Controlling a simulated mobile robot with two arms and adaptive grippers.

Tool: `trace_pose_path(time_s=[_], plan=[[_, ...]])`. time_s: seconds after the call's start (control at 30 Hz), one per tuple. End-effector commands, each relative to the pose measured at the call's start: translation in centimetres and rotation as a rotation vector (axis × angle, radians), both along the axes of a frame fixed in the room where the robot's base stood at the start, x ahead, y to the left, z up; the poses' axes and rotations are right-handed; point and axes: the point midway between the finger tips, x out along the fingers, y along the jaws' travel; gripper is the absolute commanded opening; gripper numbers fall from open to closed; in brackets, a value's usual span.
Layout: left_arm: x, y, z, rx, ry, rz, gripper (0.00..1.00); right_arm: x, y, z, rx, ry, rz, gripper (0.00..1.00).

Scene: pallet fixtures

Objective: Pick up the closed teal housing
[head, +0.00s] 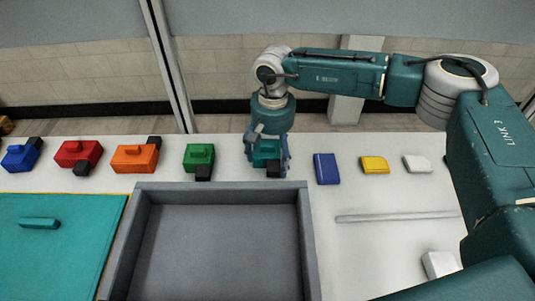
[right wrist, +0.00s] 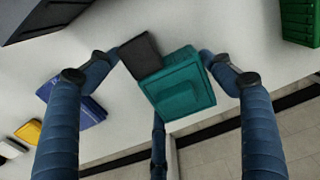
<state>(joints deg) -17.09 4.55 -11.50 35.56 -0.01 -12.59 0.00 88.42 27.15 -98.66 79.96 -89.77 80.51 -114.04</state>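The teal housing (right wrist: 182,90) has a raised lid-like top and a black block (right wrist: 140,56) at one side. It stands on the white table beyond the grey tray, and in the head view the teal body (head: 265,153) is partly hidden by my right gripper (head: 267,160). My right gripper points down over it. In the right wrist view its fingers (right wrist: 161,58) are spread on both sides of the housing, with a third finger behind. The fingertips are close to it; I cannot tell if they touch. My left gripper is not in view.
A green housing (head: 199,156) stands left of the gripper, then orange, red and blue ones. Blue (head: 327,169), yellow (head: 374,165) and white blocks lie to the right. The empty grey tray (head: 306,240) is in front, beside a teal panel (head: 65,265).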

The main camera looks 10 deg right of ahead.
Motion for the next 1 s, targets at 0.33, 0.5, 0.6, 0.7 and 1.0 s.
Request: trace_pose_path(time_s=[0.33,0.5,0.6,0.7,1.0], plan=[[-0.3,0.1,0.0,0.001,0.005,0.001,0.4,0.0,0.0,0.1,0.0,-0.001,0.0,0.21],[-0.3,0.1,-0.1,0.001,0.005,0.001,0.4,0.0,0.0,0.2,0.0,-0.001,0.0,0.21],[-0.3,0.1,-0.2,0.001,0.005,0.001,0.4,0.1,0.0,0.7,0.001,-0.001,0.0,0.21],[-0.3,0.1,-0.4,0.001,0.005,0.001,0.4,0.1,0.1,1.6,0.001,-0.002,0.0,0.21],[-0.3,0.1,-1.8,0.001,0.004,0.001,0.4,0.1,0.1,8.7,0.003,-0.007,0.001,0.21]])
